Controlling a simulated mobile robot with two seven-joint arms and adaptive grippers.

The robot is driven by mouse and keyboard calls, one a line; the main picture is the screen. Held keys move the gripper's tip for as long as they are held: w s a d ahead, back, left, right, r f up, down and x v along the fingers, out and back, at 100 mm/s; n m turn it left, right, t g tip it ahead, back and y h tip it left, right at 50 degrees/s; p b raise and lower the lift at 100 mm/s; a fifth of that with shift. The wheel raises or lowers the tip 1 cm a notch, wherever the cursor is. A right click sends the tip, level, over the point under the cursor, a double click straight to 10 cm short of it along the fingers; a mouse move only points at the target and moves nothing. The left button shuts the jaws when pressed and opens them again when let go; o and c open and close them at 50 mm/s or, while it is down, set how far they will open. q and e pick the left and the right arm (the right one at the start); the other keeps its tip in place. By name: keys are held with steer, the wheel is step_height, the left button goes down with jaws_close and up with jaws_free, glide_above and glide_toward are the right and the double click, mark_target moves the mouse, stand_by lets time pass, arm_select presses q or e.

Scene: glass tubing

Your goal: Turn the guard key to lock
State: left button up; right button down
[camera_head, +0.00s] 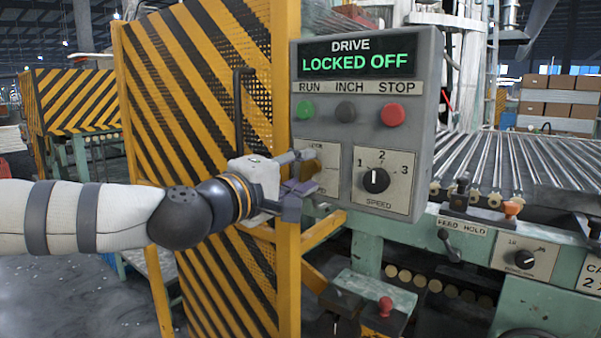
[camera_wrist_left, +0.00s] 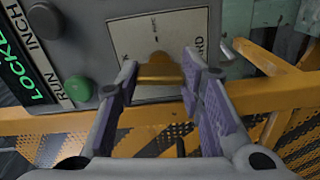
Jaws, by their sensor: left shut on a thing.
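The guard key, a brass-coloured piece (camera_wrist_left: 158,70), sits at the guard plate (camera_wrist_left: 172,30) in the left wrist view. My left gripper (camera_wrist_left: 165,88) is shut on the key, with its purple pads on either side. In the head view the left gripper (camera_head: 302,172) is at the plate left of the speed dial (camera_head: 376,181), and it hides the key there. The grey drive panel (camera_head: 350,140) has a display (camera_head: 355,60) reading "LOCKED OFF" in green. My right gripper is not in view.
The panel has a green run button (camera_head: 305,110), grey inch button (camera_head: 346,111) and red stop button (camera_head: 391,114). A yellow-and-black striped guard (camera_head: 205,90) stands behind my left arm. A roller bed (camera_head: 500,165) is to the right.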

arm_select(q)
steer(key=shift+n, duration=0.7)
steer(key=o, duration=1.2)
steer(key=shift+c, duration=0.2)
steer(key=v, duration=1.2)
